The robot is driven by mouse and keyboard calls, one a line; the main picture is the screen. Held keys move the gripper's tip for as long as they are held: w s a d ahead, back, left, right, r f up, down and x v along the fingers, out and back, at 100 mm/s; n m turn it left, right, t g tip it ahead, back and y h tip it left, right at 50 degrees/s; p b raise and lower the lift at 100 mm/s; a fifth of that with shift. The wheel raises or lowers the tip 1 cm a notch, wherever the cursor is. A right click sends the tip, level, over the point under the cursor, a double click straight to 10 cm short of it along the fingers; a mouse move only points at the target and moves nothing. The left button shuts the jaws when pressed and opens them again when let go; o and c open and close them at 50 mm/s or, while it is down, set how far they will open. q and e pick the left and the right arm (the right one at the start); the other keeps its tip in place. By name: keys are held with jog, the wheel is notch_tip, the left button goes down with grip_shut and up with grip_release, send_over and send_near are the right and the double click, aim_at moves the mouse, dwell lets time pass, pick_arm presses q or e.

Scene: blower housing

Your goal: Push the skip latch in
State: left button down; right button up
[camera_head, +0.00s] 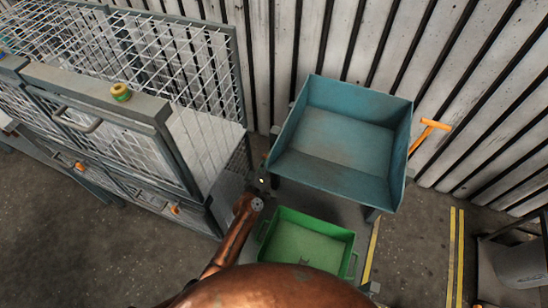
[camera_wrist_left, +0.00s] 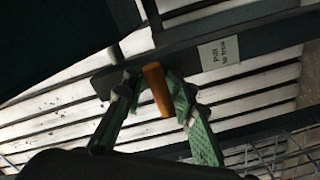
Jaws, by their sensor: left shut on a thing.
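The blue skip (camera_head: 345,142) stands near the wall in the head view, its tray open upward. In the left wrist view, the orange skip latch (camera_wrist_left: 157,90) is a short bar beside a dark frame with a "Pull" label (camera_wrist_left: 219,54). My left gripper (camera_wrist_left: 155,103) has its green fingers on both sides of this bar and is shut on it. In the head view, my left gripper (camera_head: 262,183) is at the skip's lower left corner, and its fingers are small and partly hidden. My right gripper is not in view.
A green bin (camera_head: 308,247) stands on the floor below the skip. A mesh cage (camera_head: 190,95) is close on the left. An orange T-handle (camera_head: 430,130) sticks out right of the skip. Yellow floor lines (camera_head: 455,255) mark open floor at right.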

pick_arm(q)
jog(key=c, duration=2.1)
grip_release()
jog(key=o, duration=0.3)
jog(key=shift+w, duration=0.1)
jog(key=shift+o, duration=0.9)
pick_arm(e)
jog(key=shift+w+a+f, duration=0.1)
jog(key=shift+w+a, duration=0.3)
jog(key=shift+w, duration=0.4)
pick_arm(q)
jog(key=v, duration=1.2)
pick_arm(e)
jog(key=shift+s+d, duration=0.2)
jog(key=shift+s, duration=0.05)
